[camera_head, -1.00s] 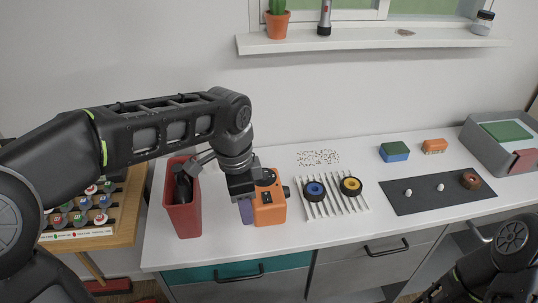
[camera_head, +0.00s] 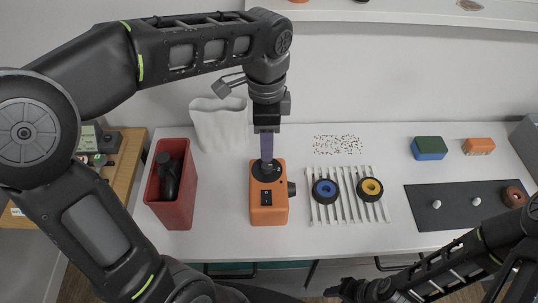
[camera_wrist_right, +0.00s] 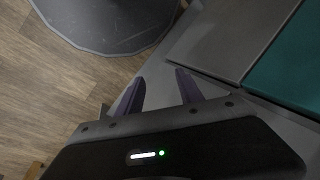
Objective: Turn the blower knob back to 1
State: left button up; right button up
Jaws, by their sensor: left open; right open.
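The orange blower box (camera_head: 268,204) stands upright on the white counter, with a black switch on its front and a dark stub on its right side. A dark round piece (camera_head: 267,171), seemingly the knob, sits on its upper part. My left gripper (camera_head: 267,158) points down with its purple fingers at that piece, partly hiding it. I cannot tell whether the fingers touch it, and their gap does not show from this side. The knob's setting is not readable. My right gripper (camera_wrist_right: 160,88) is open and empty in the right wrist view, over the floor beside the cabinet.
A red bin (camera_head: 175,196) holding a dark object stands left of the blower, with a white bag-like container (camera_head: 220,126) behind. A white rack (camera_head: 347,196) with blue and yellow wheels is to the right.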

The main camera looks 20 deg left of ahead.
aim_at(267, 165)
pick_arm(q)
jog(key=shift+f+p, duration=0.4)
jog(key=shift+f, duration=3.55)
jog(key=shift+c, duration=0.4)
grip_shut()
